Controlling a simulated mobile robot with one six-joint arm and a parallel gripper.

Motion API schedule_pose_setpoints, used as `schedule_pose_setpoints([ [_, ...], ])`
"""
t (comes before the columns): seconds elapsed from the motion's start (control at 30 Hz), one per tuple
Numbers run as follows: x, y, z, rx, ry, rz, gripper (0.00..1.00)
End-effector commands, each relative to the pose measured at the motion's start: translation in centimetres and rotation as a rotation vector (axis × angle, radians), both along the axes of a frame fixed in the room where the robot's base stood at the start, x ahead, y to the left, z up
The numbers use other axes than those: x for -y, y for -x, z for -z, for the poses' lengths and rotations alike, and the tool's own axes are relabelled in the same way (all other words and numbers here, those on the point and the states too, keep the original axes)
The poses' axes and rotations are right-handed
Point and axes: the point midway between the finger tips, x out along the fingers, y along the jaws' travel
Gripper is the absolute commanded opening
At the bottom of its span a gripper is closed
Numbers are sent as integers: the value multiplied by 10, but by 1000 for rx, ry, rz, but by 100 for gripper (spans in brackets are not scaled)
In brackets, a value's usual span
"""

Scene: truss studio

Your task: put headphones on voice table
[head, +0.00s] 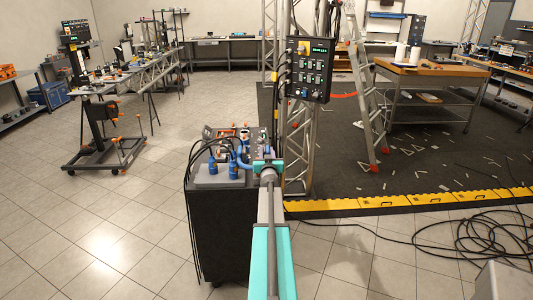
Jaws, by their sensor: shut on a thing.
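My gripper (268,164) is at the far end of my outstretched arm, low over the right side of the top of a black cabinet (217,235). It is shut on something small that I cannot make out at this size. I cannot pick out the headphones clearly. Blue plugs (233,168), dark cables and small orange and grey items crowd the cabinet top beside the gripper. Several tables are in view, and I cannot tell which is the voice table. A wood-topped table (432,69) stands at the right on the dark floor.
A truss post (298,150) with a black control panel (307,70) rises just behind the gripper. A stepladder (366,100), yellow cable ramp (420,200) and coiled cables (490,235) lie to the right. A wheeled stand (103,140) is at left. The left tiled floor is mostly clear.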

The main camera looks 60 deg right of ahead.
Motion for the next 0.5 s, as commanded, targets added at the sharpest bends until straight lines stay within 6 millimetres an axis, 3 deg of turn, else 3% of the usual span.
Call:
schedule_pose_setpoints([
  [0.33,0,0,7,2,1,-1,0],
  [0.37,0,0,7,0,0,0,31],
  [0.47,0,0,7,0,0,0,48],
  [0.5,0,0,7,0,0,0,48],
])
